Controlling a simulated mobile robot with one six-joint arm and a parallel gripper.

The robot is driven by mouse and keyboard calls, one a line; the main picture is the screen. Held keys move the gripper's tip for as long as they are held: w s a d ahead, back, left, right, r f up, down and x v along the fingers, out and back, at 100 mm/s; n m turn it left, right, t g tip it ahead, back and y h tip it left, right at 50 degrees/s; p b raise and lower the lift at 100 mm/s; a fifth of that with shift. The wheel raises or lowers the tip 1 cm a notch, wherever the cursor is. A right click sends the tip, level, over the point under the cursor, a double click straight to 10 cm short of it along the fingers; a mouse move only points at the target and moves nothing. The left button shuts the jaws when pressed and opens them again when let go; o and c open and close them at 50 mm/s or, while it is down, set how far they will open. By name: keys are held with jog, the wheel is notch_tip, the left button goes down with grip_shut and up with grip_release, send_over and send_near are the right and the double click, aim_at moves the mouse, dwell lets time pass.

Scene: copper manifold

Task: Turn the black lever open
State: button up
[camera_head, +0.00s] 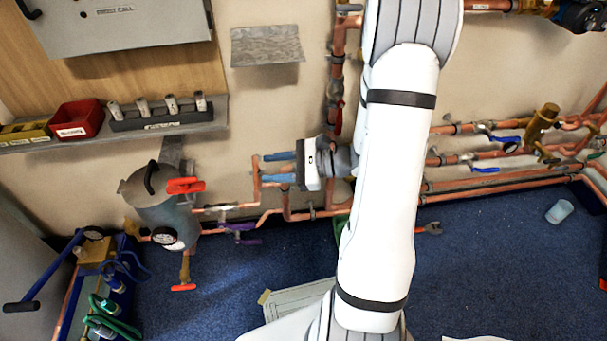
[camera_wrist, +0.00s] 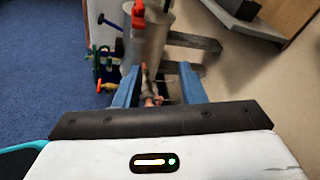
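A black curved handle (camera_head: 151,177) stands on the grey cylinder (camera_head: 166,216) at the left in the head view. I cannot tell for sure whether it is the task's black lever. The cylinder also shows at the top of the wrist view (camera_wrist: 158,35). My gripper (camera_head: 268,168) is to the right of the cylinder, near the wall pipes, with its blue fingers pointing left. The fingers are apart in the wrist view (camera_wrist: 158,74), with a copper pipe visible between them. I see nothing held. My arm hides part of the pipework behind it.
Red levers (camera_head: 185,186), a purple handle (camera_head: 240,227) and copper pipes (camera_head: 265,215) are near the cylinder. A shelf (camera_head: 205,125) with a red bin (camera_head: 78,121) is above. At lower left is a long dark-ended handle (camera_head: 22,307). Blue floor (camera_head: 225,285) is open below.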

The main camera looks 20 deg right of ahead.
jog(key=w+d+f+m+t+h+b, duration=0.2)
jog(key=d+f+m+t+h+b, duration=0.15)
jog(key=d+f+m+t, duration=0.35)
jog(key=w+d+f+m+t+h+b, duration=0.3)
jog(key=d+f+m+h, duration=0.2)
jog(key=d+f, duration=0.55)
jog(key=x, duration=0.2)
jog(key=b+x, duration=0.1)
jog(key=x, duration=0.1)
jog(key=a+b+x, duration=0.1)
jog(key=x, duration=0.2)
jog(key=shift+s+f, duration=0.2)
jog(key=shift+f, duration=0.2)
grip_shut()
